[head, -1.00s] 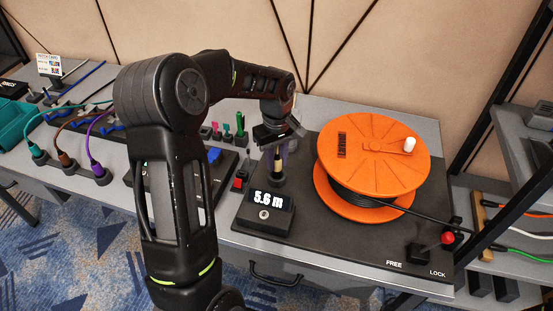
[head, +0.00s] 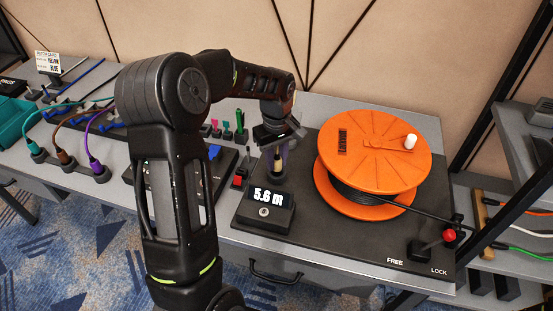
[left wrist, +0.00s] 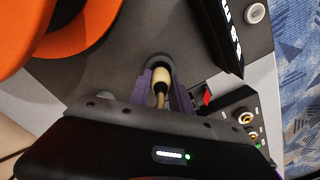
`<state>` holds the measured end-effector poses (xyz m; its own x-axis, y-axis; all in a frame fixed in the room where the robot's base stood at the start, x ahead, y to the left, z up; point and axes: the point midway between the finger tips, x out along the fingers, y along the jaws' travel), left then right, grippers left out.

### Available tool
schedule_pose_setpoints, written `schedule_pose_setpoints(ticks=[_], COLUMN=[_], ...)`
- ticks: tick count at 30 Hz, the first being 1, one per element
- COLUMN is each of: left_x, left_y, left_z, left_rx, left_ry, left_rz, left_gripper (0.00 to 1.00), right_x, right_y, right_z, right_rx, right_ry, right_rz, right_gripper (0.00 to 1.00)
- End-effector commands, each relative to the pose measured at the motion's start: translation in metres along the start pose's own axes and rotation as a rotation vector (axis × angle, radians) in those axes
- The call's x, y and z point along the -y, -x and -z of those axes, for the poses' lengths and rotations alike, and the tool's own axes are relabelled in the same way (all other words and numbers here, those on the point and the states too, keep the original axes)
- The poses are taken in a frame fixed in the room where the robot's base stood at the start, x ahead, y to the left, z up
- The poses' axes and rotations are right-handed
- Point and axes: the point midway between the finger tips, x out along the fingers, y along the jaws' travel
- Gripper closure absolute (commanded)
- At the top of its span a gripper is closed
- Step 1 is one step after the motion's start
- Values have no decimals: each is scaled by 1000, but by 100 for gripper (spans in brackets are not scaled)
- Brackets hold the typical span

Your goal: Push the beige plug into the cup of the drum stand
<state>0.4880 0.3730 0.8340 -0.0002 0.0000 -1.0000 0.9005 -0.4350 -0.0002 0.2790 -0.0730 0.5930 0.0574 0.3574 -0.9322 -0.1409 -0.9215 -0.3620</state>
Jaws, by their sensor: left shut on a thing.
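In the head view my left gripper (head: 277,160) is over the cup (head: 274,180) of the drum stand (head: 330,240), behind the length display. In the left wrist view the plug's tip is at the dark round cup (left wrist: 158,60), lined up with its opening. How deep the tip sits in the cup I cannot tell. My right gripper is not in view.
The orange drum (head: 373,155) stands close to the right of my left gripper. The display (head: 268,200) reads 5.6 m. A red-knobbed lever (head: 448,236) is at the front right, by FREE and LOCK. Colored cables and a socket panel (head: 190,185) lie left.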

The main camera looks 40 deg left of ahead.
Motion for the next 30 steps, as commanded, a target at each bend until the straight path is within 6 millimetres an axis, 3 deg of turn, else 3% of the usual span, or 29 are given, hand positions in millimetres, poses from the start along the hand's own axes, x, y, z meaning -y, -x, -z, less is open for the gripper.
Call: schedule_pose_setpoints(ticks=[25, 26, 30], left_x=[0, 0, 0], left_y=[-9, -9, -9], left_z=[0, 0, 0], left_rx=[0, 0, 0], left_ry=[0, 0, 0], left_rz=[0, 0, 0], left_gripper=[100, 73, 62], right_x=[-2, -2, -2], right_y=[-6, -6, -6], right_z=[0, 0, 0], right_rx=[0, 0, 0], right_ry=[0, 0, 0], right_rz=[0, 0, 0], right_gripper=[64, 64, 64])
